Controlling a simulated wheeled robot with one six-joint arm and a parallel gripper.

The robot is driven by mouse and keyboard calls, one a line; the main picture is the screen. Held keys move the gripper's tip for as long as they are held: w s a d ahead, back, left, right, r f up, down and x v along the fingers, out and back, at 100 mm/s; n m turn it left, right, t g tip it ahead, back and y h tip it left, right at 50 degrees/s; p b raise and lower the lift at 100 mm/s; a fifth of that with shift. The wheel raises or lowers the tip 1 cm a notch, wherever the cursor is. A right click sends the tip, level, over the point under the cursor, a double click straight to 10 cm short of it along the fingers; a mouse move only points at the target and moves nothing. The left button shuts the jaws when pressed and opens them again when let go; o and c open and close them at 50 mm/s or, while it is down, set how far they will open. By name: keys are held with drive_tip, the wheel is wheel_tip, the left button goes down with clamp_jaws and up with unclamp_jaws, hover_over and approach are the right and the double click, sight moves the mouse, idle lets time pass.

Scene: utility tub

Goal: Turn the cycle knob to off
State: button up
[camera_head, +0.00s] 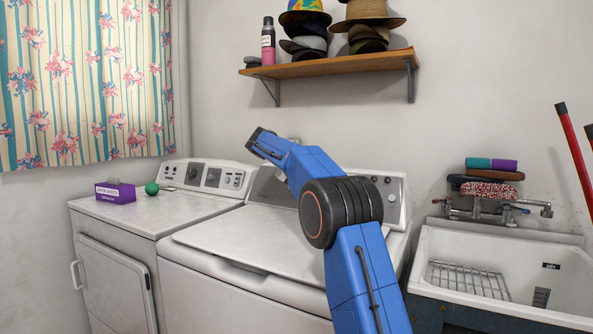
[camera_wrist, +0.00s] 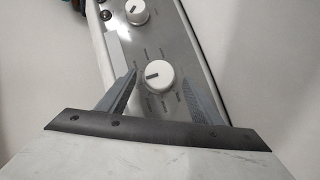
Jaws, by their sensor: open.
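In the wrist view, a round white knob (camera_wrist: 158,77) with a dark pointer line sits on a grey control panel (camera_wrist: 178,45), ringed by printed labels too small to read. A second white knob (camera_wrist: 137,12) sits higher on the panel. I cannot tell from the labels which is the cycle knob. My gripper (camera_wrist: 161,73) is open, its fingertips on either side of the nearer knob; whether they touch it is unclear. In the head view, my arm covers part of the right machine's panel (camera_head: 391,190), and my fingers cannot be made out.
A dryer (camera_head: 115,270) stands left, with a purple box (camera_head: 116,193) and green ball (camera_head: 152,188) on top. The washer lid (camera_head: 240,238) is closed. A shelf (camera_head: 340,64) with hats hangs above. A sink (camera_head: 500,265) stands right.

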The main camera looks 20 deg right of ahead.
drive_tip(key=s+v, duration=0.1)
drive_tip(key=v, duration=1.4)
drive_tip(key=shift+w+a+r, duration=0.25)
drive_tip(key=shift+w, duration=0.25)
